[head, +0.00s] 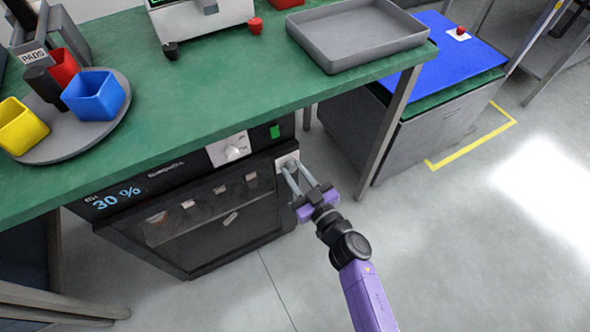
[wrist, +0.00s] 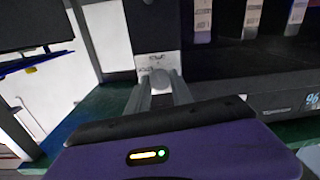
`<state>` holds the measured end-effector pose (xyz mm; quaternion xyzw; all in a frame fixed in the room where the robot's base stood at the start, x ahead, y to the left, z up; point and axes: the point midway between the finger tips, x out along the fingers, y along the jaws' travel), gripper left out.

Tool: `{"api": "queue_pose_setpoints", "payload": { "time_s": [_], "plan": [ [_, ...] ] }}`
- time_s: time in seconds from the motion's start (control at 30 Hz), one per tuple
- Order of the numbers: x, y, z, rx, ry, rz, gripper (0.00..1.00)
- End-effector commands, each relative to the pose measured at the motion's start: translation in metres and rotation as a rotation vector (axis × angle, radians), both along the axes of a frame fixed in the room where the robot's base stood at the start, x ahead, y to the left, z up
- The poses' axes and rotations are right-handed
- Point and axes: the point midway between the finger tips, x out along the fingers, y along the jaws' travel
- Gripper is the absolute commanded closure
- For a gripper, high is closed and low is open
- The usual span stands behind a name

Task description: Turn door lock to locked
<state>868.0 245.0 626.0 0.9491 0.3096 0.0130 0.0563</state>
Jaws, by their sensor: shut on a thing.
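The door lock, a small light knob on a pale plate (head: 284,160), is at the upper right corner of the dark cabinet door (head: 218,216). My gripper (head: 292,170) reaches it from the front right. In the wrist view the lock knob (wrist: 161,80) sits between the tips of my gripper's two grey fingers (wrist: 160,88), and they are shut on it. The fingers partly cover the knob, so I cannot tell which way the lock is turned.
A bench leg (head: 388,130) stands to the right of the lock. The floor (head: 430,250) at the right is clear.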

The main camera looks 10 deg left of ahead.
Motion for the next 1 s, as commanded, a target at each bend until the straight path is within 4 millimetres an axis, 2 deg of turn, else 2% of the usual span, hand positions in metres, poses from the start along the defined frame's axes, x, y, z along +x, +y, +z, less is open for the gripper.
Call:
{"api": "queue_pose_setpoints", "payload": {
  "time_s": [1.0],
  "plan": [
    [-0.0011, 0.0020, -0.0007, -0.794, -0.538, 0.001, 1.00]
  ]
}}
